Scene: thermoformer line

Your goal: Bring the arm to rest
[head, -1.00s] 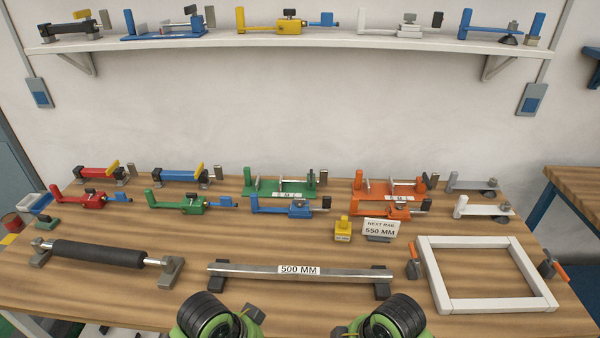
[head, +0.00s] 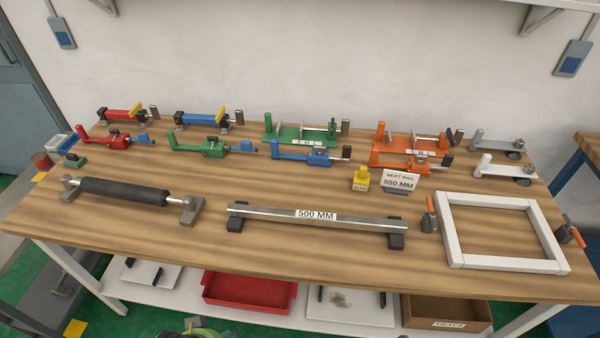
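Neither of my grippers shows in the head view. Only a small green and dark bit of my own arm is visible at the bottom edge, left of the middle. The wooden bench (head: 300,262) lies in front of me. A steel rail marked 500 MM (head: 270,211) rests on two dark blocks near its front edge. A sign reading NEXT RAIL 550 MM (head: 399,181) stands behind the rail's right part, beside a yellow block (head: 361,179).
A black roller (head: 125,191) lies on supports at the left, and a white frame (head: 455,230) lies at the right. Several coloured fixtures, such as a green one (head: 300,135), line the back. A red tray (head: 250,290) and a cardboard box (head: 446,312) sit on the lower shelf.

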